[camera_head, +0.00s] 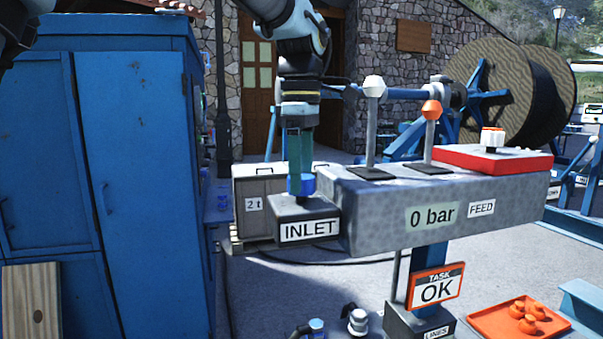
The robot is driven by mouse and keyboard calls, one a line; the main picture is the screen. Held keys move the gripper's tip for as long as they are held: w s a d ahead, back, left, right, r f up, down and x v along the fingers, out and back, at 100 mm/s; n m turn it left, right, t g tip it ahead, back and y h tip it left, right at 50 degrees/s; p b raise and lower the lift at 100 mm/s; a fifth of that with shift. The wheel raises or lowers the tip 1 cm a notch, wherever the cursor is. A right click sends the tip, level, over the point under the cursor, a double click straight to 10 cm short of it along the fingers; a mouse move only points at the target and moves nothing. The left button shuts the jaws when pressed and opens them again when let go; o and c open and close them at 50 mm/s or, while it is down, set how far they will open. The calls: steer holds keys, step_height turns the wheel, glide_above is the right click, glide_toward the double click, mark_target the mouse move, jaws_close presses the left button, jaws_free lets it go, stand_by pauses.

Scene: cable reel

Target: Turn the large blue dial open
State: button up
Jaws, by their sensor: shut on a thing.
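The blue dial (309,187) sits on top of the grey box labelled INLET (290,209), at the left end of the grey console (380,205). My gripper (300,178) points straight down onto it from above. Its fingers are shut on the dial and hide part of it. The dial's turn angle cannot be made out. The console face reads "0 bar" (432,215), beside a FEED label. A sign below it reads "TASK OK" (436,287).
Two levers, one white-topped (374,88) and one orange-topped (432,110), stand up right of my gripper. A red panel (490,158) lies at the console's right. A blue cabinet (130,180) fills the left. An orange tray (490,320) sits low right.

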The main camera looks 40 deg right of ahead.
steer(key=c, duration=0.6)
steer(key=shift+o, duration=0.2)
steer(key=shift+r+m, duration=0.1)
steer(key=shift+m, duration=0.2)
steer(key=m+p, duration=0.2)
steer(key=m, duration=0.1)
steer(key=shift+m, duration=0.4)
steer(key=m+p, duration=0.2)
steer(key=m, duration=0.2)
steer(key=shift+m, duration=0.3)
steer(key=m+p, duration=0.1)
steer(key=m, duration=0.3)
steer(key=shift+m+p, duration=0.75)
steer(key=shift+m, duration=1.75)
